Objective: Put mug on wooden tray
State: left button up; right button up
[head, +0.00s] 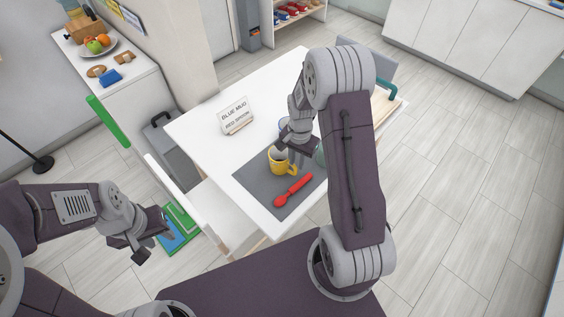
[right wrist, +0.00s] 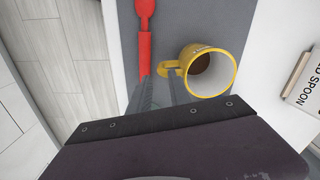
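A yellow mug (head: 283,161) stands on a grey mat (head: 250,175) on the white table. My right gripper (head: 296,148) is above and close to it. In the right wrist view, the yellow mug (right wrist: 208,72) has its handle near the tips of my open right fingers (right wrist: 163,88); contact cannot be told. The wooden tray (head: 384,107) with a teal handle is at the table's right, partly hidden by my right arm. My left gripper (head: 154,246) is open and empty, away from the table.
A red spoon (head: 293,190) lies on the mat beside the yellow mug. A sign (head: 236,115) reading "BLUE MUG" and "RED SPOON" stands at the table's left. A white chair (head: 205,205) is at the near left side. The table's far middle is clear.

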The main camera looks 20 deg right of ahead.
aim_at(295, 168)
jog(key=f, duration=0.4)
jog(key=shift+a+f, duration=0.25)
jog(key=shift+a, duration=0.05)
jog(key=shift+d, duration=0.1)
jog(key=shift+c, duration=0.2)
grip_shut()
dwell(0.8)
